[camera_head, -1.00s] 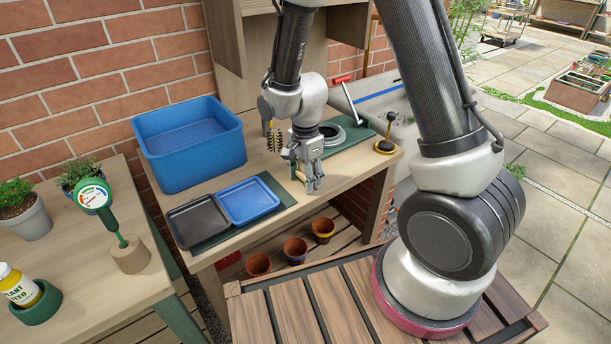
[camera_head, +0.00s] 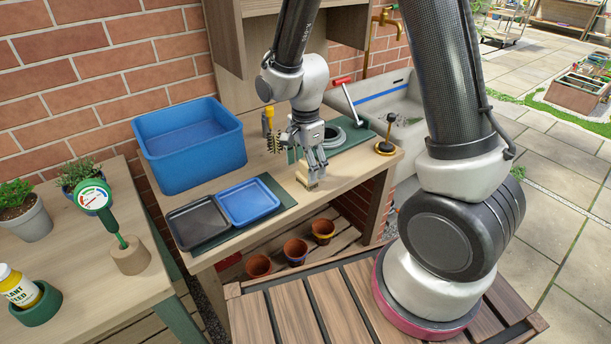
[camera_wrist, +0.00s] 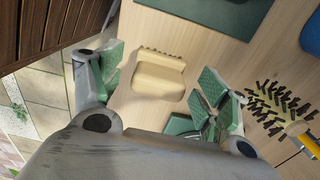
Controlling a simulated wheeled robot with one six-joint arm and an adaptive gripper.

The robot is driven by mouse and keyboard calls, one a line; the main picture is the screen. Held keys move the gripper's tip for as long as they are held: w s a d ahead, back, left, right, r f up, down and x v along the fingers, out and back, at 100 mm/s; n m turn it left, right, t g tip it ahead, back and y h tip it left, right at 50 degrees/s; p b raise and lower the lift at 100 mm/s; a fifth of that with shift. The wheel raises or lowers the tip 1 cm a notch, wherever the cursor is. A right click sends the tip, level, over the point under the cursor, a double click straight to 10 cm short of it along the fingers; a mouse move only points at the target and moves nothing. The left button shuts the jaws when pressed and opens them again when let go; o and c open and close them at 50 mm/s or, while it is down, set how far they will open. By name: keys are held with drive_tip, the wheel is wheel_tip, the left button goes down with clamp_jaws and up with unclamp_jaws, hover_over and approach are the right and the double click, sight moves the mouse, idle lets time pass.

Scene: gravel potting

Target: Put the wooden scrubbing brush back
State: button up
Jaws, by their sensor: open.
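The wooden scrubbing brush (camera_head: 306,182) is a small pale wooden block near the front of the potting bench, just below my gripper (camera_head: 316,166). In the wrist view the brush (camera_wrist: 158,75) lies on the bench top, with a row of short bristles along one edge. My gripper (camera_wrist: 160,84) is open, with its green-padded fingers apart on either side of the brush. I see gaps between the pads and the brush in the wrist view. Whether the fingertips are level with it or above it is hard to tell.
A yellow-handled brush with dark bristles (camera_wrist: 278,108) stands close to the right finger. A blue basin (camera_head: 190,150), a black tray (camera_head: 197,222) and a blue tray (camera_head: 248,202) are to the left. A brass-and-black tool (camera_head: 386,147) stands at the right edge.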

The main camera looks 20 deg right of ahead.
sight(306, 162)
wheel_tip(306, 162, up, 8)
drive_tip(key=s+d+r+n+t, duration=0.2)
drive_tip(key=s+d+r+n, duration=0.3)
drive_tip(key=d+r, duration=0.4)
drive_tip(key=s+d+r+n+t, duration=0.1)
drive_tip(key=s+d+r+n, duration=0.2)
drive_tip(key=s, duration=0.4)
drive_tip(key=s+d+r+n+t, duration=0.1)
drive_tip(key=s+d+r+n, duration=0.2)
drive_tip(key=s+r+n, duration=0.2)
drive_tip(key=shift+s+d+n, duration=0.2)
drive_tip(key=shift+s+n, duration=0.5)
drive_tip(key=shift+s, duration=0.2)
